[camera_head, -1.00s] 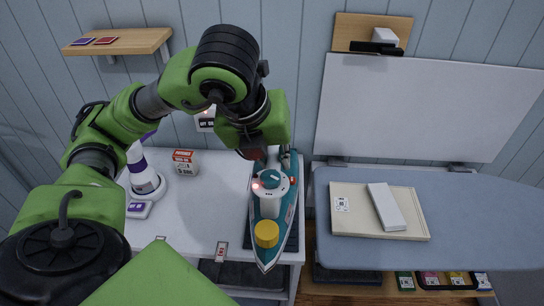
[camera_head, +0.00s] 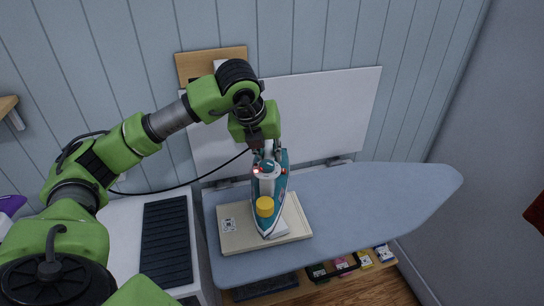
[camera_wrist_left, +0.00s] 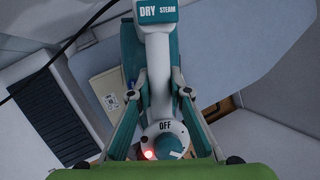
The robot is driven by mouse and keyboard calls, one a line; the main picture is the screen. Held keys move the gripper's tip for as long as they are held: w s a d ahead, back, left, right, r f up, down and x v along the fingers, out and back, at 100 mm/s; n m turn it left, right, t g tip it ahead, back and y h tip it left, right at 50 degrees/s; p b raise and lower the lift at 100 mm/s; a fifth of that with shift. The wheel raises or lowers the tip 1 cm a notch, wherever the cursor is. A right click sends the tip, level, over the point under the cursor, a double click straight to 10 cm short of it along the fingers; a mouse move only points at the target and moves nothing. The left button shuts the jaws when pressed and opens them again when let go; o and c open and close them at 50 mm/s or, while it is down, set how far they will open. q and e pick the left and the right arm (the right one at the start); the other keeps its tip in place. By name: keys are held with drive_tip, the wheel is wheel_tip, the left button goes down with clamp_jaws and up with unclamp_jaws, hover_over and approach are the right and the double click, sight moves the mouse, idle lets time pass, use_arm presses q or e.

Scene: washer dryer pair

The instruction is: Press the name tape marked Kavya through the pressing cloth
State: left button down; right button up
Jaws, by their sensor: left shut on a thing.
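My left gripper (camera_head: 265,148) is shut on the handle of a teal and white iron (camera_head: 272,206) with a yellow cap. A red light glows on it. In the left wrist view the iron (camera_wrist_left: 158,60) shows a "DRY STEAM" label and the word "OFF" by its dial. The iron is over a cream pad (camera_head: 237,238) on the blue-grey ironing board (camera_head: 370,200). A white block (camera_head: 279,229) on the pad is mostly hidden beneath the iron. Whether the iron touches it, I cannot tell. I cannot make out a Kavya tape or the pressing cloth.
A black ribbed mat (camera_head: 166,243) lies on the white top left of the board. A black cord (camera_head: 190,183) trails left from the iron. A white panel (camera_head: 325,115) stands behind the board. Coloured packs (camera_head: 342,266) sit on a shelf below. The board's right end is bare.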

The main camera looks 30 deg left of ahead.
use_arm(q)
drive_tip(key=shift+w, duration=0.15)
drive_tip(key=shift+a+f+b, duration=0.1)
drive_tip(key=shift+f+b, duration=0.25)
drive_tip(key=shift+f, duration=0.05)
drive_tip(key=shift+f+b, duration=0.4)
drive_tip(key=shift+f, duration=0.35)
wheel_tip(320, 180, down, 3)
drive_tip(key=shift+r+b, duration=0.1)
drive_tip(key=shift+b, duration=0.7)
drive_tip(key=shift+f+b, duration=0.35)
drive_tip(key=shift+f, duration=0.5)
use_arm(e)
drive_tip(key=shift+a+f, duration=0.15)
drive_tip(key=shift+f, duration=0.8)
drive_tip(key=shift+a+f, duration=0.15)
drive_tip(key=shift+f, duration=0.75)
use_arm(q)
drive_tip(key=shift+f+b, duration=0.65)
drive_tip(key=shift+b, duration=0.05)
use_arm(e)
drive_tip(key=shift+f, duration=0.7)
use_arm(q)
drive_tip(key=shift+s, duration=0.2)
use_arm(e)
drive_tip(key=shift+a, duration=0.1)
idle(1.0)
